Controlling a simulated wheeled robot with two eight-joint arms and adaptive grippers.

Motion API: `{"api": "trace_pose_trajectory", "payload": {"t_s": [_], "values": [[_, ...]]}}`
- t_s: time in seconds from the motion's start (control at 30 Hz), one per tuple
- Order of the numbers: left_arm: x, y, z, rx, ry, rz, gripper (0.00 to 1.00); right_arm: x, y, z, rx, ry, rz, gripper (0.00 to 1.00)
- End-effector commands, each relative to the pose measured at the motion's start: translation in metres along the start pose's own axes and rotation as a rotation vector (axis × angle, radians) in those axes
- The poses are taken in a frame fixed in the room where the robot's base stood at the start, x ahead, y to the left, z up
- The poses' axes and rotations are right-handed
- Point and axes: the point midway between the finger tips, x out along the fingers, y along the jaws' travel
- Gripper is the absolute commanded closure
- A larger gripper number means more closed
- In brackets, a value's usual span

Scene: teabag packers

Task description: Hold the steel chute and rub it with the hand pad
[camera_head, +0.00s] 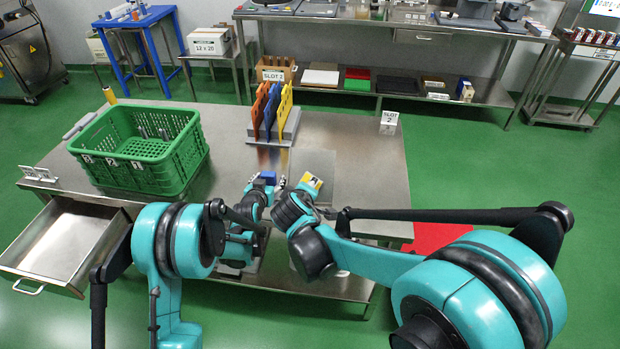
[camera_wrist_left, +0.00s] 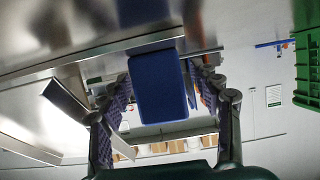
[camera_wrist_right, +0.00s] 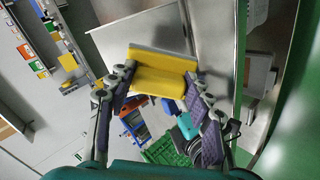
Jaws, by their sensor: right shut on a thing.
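The yellow hand pad (camera_wrist_right: 162,72), with a grey layer along one edge, is between the fingers of my right gripper (camera_wrist_right: 158,88), which is shut on it. In the head view the pad (camera_head: 311,181) is above the table. A pale steel panel (camera_head: 319,162) behind it looks like part of the steel chute; its shape is partly hidden by my arms. My left gripper (camera_wrist_left: 158,85) is open, its fingers on either side of a blue block (camera_wrist_left: 159,88). The block also shows in the head view (camera_head: 268,177). I cannot tell whether the fingers touch it.
A green basket (camera_head: 140,173) stands on the left of the steel table (camera_head: 360,135). A rack of orange, blue and yellow boards (camera_head: 270,112) stands at the back edge. A slot card (camera_head: 389,119) is at the back right. An open drawer (camera_head: 65,240) juts out at the left.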

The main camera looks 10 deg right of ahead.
Motion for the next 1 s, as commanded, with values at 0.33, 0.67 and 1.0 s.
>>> {"api": "trace_pose_trajectory", "payload": {"t_s": [0.33,0.67,1.0], "values": [[-0.007,0.000,0.000,0.000,0.000,0.000,0.36,0.000,0.000,0.000,0.000,0.000,0.000,0.84],[-0.072,-0.001,0.000,-0.001,0.000,-0.001,0.36,0.000,0.000,0.000,0.000,0.000,0.000,0.84],[-0.118,0.000,0.000,0.000,0.000,0.000,0.36,0.000,0.000,0.000,0.000,0.000,0.000,0.84]]}}
